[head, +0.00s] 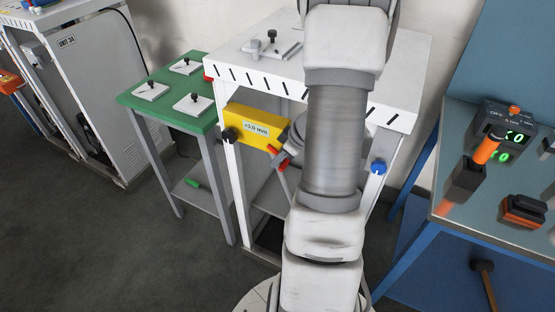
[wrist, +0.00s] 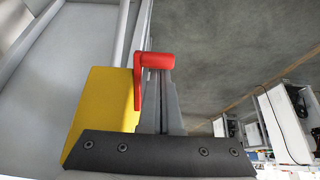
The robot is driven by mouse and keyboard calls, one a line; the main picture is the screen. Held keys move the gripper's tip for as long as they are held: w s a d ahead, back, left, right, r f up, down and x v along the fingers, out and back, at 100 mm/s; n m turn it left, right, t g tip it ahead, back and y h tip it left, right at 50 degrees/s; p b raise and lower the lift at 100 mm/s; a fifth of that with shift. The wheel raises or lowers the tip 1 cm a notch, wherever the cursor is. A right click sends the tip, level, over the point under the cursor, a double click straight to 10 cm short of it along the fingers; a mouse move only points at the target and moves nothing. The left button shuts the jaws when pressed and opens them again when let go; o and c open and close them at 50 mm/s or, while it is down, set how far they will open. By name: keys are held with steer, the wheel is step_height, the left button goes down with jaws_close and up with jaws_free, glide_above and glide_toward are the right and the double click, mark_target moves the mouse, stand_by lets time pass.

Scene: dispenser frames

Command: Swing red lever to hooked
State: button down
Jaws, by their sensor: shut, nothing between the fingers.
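The red lever (wrist: 157,61) shows in the wrist view as a short round bar with a thin arm running down its left side. In the head view, small red parts of the lever (head: 283,165) show beside the yellow block (head: 252,127) under the white frame's top. The yellow block (wrist: 103,110) is left of the lever in the wrist view. My gripper (wrist: 168,80) is shut and empty, with its grey fingertips right at the lever, just below its bar. I cannot tell whether they touch. My arm hides part of this area in the head view.
The white frame (head: 412,65) has a blue knob (head: 378,166) on its right leg and a black knob (head: 229,135) at left. A green table (head: 165,105) stands left, and a blue bench (head: 455,210) with devices stands right.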

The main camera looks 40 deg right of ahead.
steer(key=shift+s, duration=0.1)
steer(key=shift+s+d+g+b, duration=0.15)
steer(key=shift+s+g+b, duration=0.05)
steer(key=shift+g+b, duration=0.2)
steer(key=shift+s+b, duration=0.1)
steer(key=shift+b, duration=0.55)
steer(key=shift+r+b, duration=0.15)
steer(key=shift+b, duration=0.2)
steer(key=shift+r, duration=0.2)
